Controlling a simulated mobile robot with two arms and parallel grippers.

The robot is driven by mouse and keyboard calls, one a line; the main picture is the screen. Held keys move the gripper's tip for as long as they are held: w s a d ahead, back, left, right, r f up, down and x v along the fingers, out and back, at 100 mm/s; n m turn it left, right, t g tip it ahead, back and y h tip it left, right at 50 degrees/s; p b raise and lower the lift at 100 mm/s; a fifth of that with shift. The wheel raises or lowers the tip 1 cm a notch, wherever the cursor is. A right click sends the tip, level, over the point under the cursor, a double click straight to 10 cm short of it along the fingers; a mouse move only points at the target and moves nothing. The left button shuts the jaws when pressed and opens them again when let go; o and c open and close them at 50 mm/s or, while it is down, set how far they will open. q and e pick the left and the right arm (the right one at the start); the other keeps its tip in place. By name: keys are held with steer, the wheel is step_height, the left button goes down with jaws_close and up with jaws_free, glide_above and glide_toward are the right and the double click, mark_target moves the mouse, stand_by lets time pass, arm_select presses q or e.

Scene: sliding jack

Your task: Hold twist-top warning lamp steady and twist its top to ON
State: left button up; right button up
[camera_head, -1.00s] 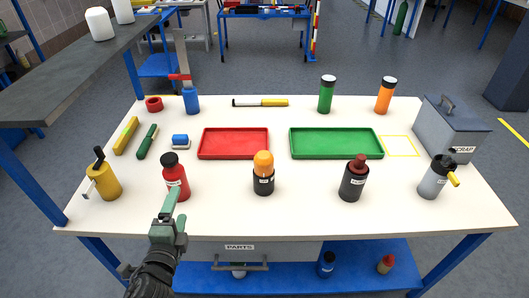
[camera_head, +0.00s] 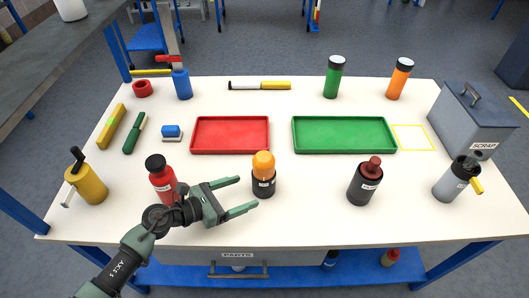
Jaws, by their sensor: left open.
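The twist-top warning lamp (camera_head: 263,174) stands upright on the white table, with an orange dome on a black, labelled base. My left gripper (camera_head: 248,194) is open, its two green fingers pointing right toward the lamp's base. The upper fingertip is close to the lamp's left side and the lower one is in front of and left of it. I cannot tell whether either finger touches the lamp. Nothing is between the fingers that I can make out. My right gripper is not in view.
A red bottle (camera_head: 160,177) stands right behind my left wrist. A dark bottle with a red cap (camera_head: 364,182) stands to the right of the lamp. Red (camera_head: 231,151) and green (camera_head: 345,149) trays lie behind. A grey scrap bin (camera_head: 474,118) is at right.

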mark_target(254, 187)
arm_select(q)
steer(key=x, duration=0.3)
steer(key=shift+w+a, duration=0.1)
steer(key=shift+w, duration=0.05)
steer(key=b+x, duration=0.1)
steer(key=x, duration=0.2)
steer(key=shift+f, duration=0.15)
steer(key=shift+w+d+f, duration=0.15)
steer(key=shift+w+d, duration=0.2)
steer(key=shift+d, duration=0.25)
steer(key=c, duration=1.1)
steer(key=shift+o, duration=0.2)
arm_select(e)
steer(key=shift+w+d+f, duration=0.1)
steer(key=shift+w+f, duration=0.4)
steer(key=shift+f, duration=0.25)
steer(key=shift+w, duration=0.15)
